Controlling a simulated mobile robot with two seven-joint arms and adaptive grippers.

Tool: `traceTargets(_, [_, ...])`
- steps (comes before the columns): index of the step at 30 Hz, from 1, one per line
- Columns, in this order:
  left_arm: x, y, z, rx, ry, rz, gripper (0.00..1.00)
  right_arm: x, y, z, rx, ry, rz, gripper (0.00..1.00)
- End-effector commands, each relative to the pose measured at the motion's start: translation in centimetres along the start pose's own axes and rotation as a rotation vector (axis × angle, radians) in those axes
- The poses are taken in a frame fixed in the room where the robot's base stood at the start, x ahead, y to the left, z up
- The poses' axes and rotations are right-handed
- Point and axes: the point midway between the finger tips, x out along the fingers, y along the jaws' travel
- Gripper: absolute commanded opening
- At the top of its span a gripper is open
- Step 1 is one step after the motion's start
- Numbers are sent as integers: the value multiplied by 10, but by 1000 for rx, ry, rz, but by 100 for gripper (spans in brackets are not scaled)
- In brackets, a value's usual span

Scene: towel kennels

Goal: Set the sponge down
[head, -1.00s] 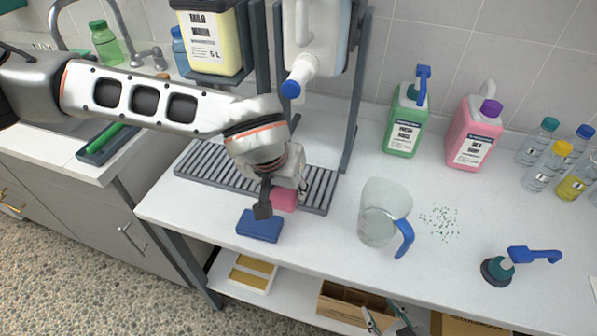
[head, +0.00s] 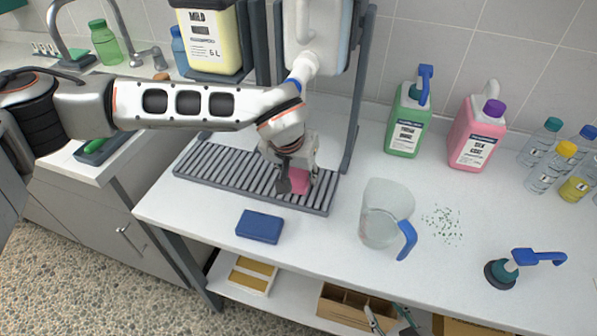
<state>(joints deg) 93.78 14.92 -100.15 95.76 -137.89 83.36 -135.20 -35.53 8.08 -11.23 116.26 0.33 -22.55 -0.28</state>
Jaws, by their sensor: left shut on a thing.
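My left gripper (head: 297,184) reaches in from the left over the right end of the grey slatted rack (head: 215,168). It is shut on a pink sponge (head: 299,181), which is partly hidden by the fingers. The sponge is at or just above the slats; I cannot tell whether it touches them. A blue block (head: 260,227), perhaps another sponge, lies flat on the white counter in front of the rack. My right gripper is not in view.
A clear jug (head: 383,222) with a blue handle stands right of the rack, beside scattered green specks (head: 442,224). Green (head: 407,120) and pink (head: 477,134) bottles stand behind. The rack's frame (head: 357,100) rises behind the gripper.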

Motion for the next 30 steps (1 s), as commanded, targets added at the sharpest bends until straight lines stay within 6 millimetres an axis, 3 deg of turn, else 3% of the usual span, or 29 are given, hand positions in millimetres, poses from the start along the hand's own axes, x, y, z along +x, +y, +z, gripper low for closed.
traceTargets(6, [3, 0, 2, 0, 0, 1, 32, -2, -3, 6, 1, -10, -4, 40])
traceTargets(7, [3, 0, 1, 0, 0, 1, 47, -2, -3, 6, 1, -11, -4, 40])
traceTargets(8, [2, 0, 1, 0, 0, 1, 55, -2, -3, 7, 1, -12, -5, 40])
traceTargets(20, [0, 0, 0, 0, 0, 0, 56, -3, -5, 10, 2, -18, -7, 40])
traceTargets(25, [-21, 0, -2, 2, 5, -1, 56, -4, -4, 4, 3, -12, -6, 40])
traceTargets(30, [-58, 0, -2, 3, 6, -1, 56, -5, -3, -1, 7, -6, -6, 40])
